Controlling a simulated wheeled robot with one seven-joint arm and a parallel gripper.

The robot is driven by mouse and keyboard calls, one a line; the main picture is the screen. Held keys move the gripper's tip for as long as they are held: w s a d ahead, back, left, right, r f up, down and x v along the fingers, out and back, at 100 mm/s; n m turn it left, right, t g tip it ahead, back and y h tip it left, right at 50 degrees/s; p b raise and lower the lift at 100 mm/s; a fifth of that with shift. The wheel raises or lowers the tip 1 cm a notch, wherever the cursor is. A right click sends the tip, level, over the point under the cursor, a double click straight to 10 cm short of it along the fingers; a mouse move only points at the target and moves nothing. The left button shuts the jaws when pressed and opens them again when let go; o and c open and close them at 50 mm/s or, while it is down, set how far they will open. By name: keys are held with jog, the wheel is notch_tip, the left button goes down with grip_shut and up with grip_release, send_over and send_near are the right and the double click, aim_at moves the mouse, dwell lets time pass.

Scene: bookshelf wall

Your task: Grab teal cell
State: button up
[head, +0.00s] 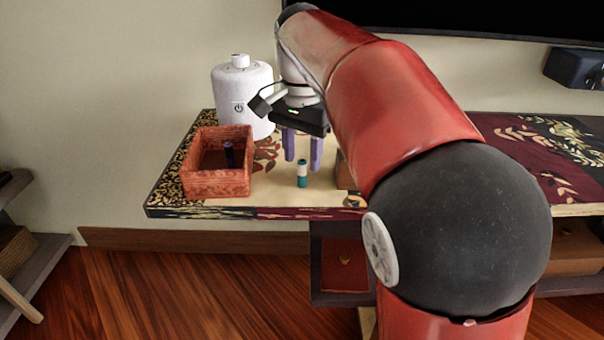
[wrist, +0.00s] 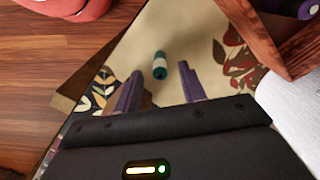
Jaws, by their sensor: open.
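The teal cell (head: 302,174) is a small cylinder with a teal lower part and a pale band, standing on the patterned shelf top near its front edge. In the wrist view the teal cell (wrist: 160,66) lies ahead of the fingertips, roughly between their lines. My gripper (head: 302,168) has two purple fingers spread apart, pointing down just behind the cell. In the wrist view my gripper (wrist: 160,85) is open with nothing between its fingers.
A reddish wooden box (head: 218,184) holding a purple cell (head: 228,154) stands to the left. A white cylindrical device (head: 243,95) stands behind it.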

grip_shut()
